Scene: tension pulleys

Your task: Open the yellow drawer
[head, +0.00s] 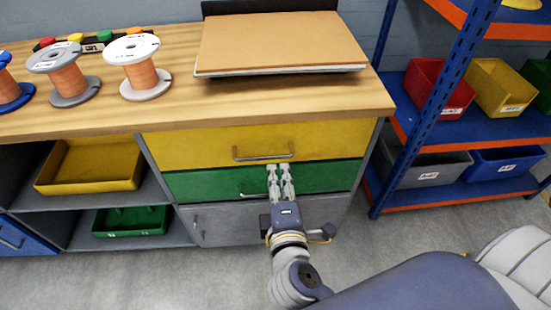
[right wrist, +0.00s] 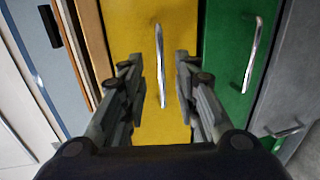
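The yellow drawer (head: 195,147) is the top drawer under the wooden worktop, and its front looks flush and closed. Its silver bar handle (head: 263,154) also shows in the right wrist view (right wrist: 162,62), upright there. My right gripper (head: 280,168) is in front of the drawers, with its fingertips just below the yellow drawer's handle in the head view. In the right wrist view the two fingers (right wrist: 157,62) are apart and empty, and the handle appears between them. Whether they touch it I cannot tell. My left gripper is not in view.
A green drawer (head: 215,184) with its own handle sits directly below, above a grey cabinet door (head: 220,225). Spools (head: 140,68) and a board (head: 275,42) lie on the worktop (head: 180,108). A blue shelf rack with bins (head: 430,85) stands right.

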